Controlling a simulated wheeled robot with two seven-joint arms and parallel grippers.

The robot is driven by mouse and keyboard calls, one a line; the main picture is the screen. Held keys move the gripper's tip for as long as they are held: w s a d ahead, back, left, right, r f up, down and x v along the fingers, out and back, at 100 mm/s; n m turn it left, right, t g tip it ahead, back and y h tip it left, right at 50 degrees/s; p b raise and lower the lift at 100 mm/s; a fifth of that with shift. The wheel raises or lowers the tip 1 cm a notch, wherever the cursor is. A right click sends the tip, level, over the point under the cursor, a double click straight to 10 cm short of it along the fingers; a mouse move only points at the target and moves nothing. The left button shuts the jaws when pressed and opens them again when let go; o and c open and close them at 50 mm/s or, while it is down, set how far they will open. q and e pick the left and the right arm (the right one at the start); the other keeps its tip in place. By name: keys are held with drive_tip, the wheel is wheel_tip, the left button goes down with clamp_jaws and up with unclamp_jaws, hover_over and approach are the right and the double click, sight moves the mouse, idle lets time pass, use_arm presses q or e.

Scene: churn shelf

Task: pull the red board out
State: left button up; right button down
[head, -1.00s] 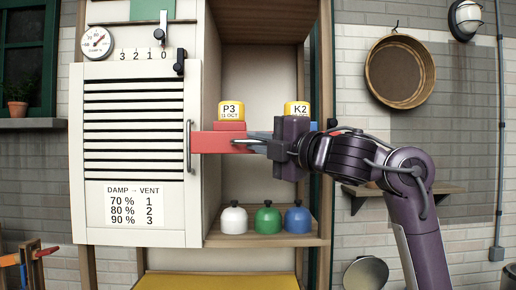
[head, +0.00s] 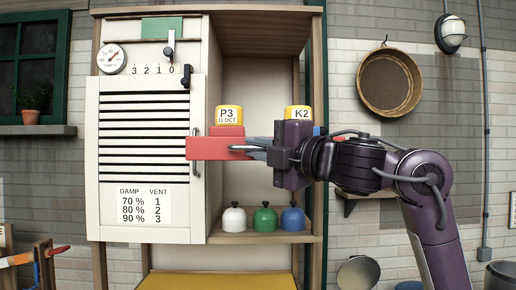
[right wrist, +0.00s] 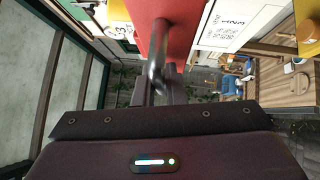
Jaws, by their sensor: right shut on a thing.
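The red board (head: 208,148) sticks out of the shelf opening at mid height, and its near end overlaps the edge of the louvred door in the picture. A grey metal handle (head: 246,148) is on its face. My right gripper (head: 268,152) is shut on this handle, at the right part of the board. In the right wrist view the red board (right wrist: 178,30) is ahead, with the handle (right wrist: 158,52) reaching down between the fingers. A yellow-lidded piece marked P3 (head: 229,115) stands on a red block above the board. My left gripper is not in view.
The white louvred door (head: 145,150) is at the left. A K2 piece (head: 298,112) stands behind my right gripper. White (head: 234,218), green (head: 265,218) and blue (head: 293,219) domed jars stand on the lower shelf (head: 262,238). The space in front of the shelf looks free.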

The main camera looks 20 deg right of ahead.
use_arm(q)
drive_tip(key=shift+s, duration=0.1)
use_arm(e)
drive_tip(key=c, duration=1.8)
unclamp_jaws()
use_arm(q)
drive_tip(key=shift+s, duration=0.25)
use_arm(e)
drive_tip(key=shift+o, duration=0.2)
